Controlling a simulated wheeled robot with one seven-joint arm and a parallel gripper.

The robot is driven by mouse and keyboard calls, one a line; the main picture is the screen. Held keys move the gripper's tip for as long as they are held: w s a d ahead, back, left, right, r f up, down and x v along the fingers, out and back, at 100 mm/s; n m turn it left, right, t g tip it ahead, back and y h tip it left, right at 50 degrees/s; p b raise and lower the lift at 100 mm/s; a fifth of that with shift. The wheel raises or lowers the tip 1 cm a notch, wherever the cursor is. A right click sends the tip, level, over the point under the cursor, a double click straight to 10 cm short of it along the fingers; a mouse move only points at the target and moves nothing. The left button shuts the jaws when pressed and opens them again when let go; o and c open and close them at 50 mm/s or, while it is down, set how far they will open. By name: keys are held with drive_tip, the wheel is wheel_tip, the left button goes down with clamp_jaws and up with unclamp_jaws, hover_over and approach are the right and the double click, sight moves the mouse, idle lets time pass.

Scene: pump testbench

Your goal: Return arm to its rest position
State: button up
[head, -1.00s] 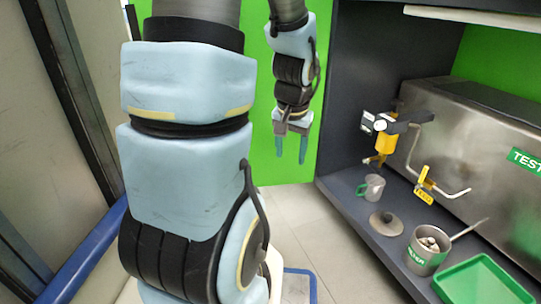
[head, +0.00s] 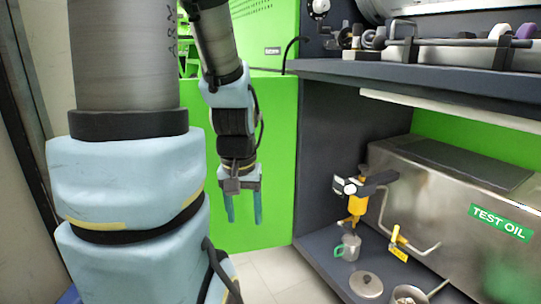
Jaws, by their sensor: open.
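My gripper (head: 243,207) hangs from my raised arm in the middle of the head view, its two teal fingers pointing down. The fingers are apart with nothing between them. It is in front of a green panel (head: 271,160), left of the dark workbench and clear of the items on it. My large blue-and-black arm links fill the left of the view and hide what is behind them.
The bench shelf (head: 312,246) holds a cup with a green handle (head: 350,246), a round lid (head: 366,284) and a pot (head: 408,294). A steel TEST OIL tank (head: 440,190) with a yellow valve (head: 357,205) stands behind. An upper shelf (head: 430,82) overhangs. Floor (head: 272,275) shows bare.

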wheel_tip(320, 180, up, 42)
drive_tip(key=p, duration=3.9)
drive_tip(key=shift+f, duration=0.15)
